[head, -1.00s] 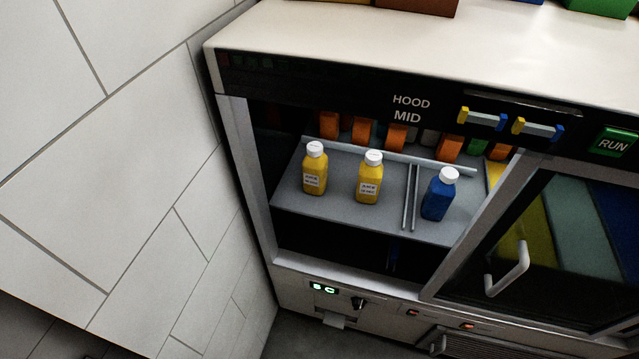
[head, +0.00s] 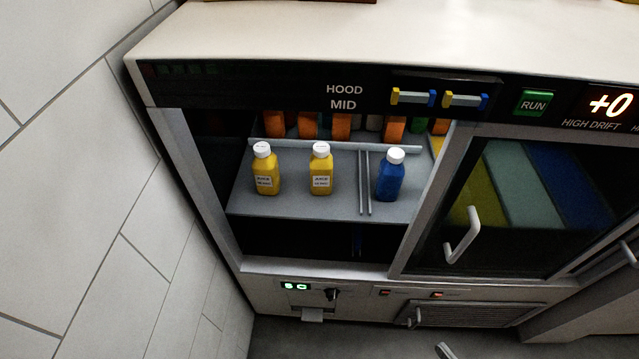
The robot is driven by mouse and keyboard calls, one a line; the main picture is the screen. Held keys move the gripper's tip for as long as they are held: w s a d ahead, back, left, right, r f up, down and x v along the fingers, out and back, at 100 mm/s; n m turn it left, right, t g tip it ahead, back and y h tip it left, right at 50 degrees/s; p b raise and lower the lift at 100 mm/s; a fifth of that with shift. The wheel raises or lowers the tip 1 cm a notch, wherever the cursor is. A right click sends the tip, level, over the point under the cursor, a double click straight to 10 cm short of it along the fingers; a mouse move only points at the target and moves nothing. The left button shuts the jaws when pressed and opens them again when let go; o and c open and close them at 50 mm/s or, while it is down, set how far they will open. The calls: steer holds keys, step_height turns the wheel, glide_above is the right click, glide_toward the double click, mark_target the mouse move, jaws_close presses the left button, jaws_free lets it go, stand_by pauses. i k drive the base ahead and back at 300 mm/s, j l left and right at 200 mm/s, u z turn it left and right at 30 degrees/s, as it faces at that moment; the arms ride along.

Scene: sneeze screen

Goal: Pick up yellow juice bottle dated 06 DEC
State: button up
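Two yellow juice bottles with white caps and white labels stand upright on a grey shelf (head: 290,207) inside the cabinet. The left yellow bottle (head: 265,170) is near the shelf's left end. The right yellow bottle (head: 321,170) stands apart from it, left of two thin metal rails (head: 364,183). The labels read JUICE on top; the date lines are too small to read, so I cannot tell which is 06 DEC. My gripper is not clearly in view.
A blue bottle (head: 390,176) stands right of the rails. A glass door with a white handle (head: 462,236) covers the cabinet's right side; the left bay is open. A tiled wall (head: 80,200) is close on the left. Orange items (head: 308,126) sit behind the shelf's back bar.

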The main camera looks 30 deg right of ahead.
mark_target(266, 170)
steer(key=i+j+z, duration=0.1)
steer(key=j, duration=0.2)
steer(key=i+j+z, duration=0.1)
steer(key=j, duration=0.25)
steer(key=i+j+z, duration=0.2)
steer(key=j, duration=0.45)
steer(key=i, duration=0.1)
